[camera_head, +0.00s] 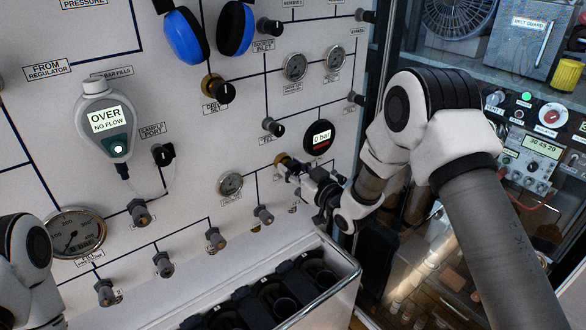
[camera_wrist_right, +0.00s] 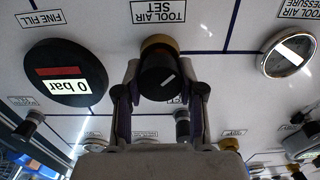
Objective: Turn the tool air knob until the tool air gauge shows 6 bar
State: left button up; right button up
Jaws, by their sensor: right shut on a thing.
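The tool air knob (camera_wrist_right: 158,76) is a black cylinder on a brass collar under the label TOOL AIR SET, upside down in the right wrist view. My right gripper (camera_wrist_right: 158,92) is shut on it, one finger on each side. In the head view the gripper (camera_head: 297,169) meets the panel at the knob's brass collar (camera_head: 281,158), hiding much of the knob. The round tool air gauge (camera_head: 229,185) sits left of it and also shows in the right wrist view (camera_wrist_right: 288,53); I cannot read its needle. My left gripper is out of view.
A round black display (camera_head: 319,137) beside the knob reads 0 bar. Blue ear muffs (camera_head: 185,36) hang above. A bin (camera_head: 345,262) with dark contents stands below.

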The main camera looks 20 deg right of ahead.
jog(key=shift+f+n+b, duration=0.15)
jog(key=shift+n+b, duration=0.35)
jog(key=shift+b, duration=0.3)
jog(key=n+b, duration=0.6)
jog(key=b, duration=0.3)
jog(key=n+b, duration=0.7)
jog(key=b, duration=0.2)
jog(key=shift+a+f, duration=0.15)
jog(key=shift+n+b, duration=1.05)
jog(key=shift+n, duration=0.05)
jog(key=shift+r, duration=0.2)
jog(key=o, duration=1.2)
jog(key=v, duration=1.2)
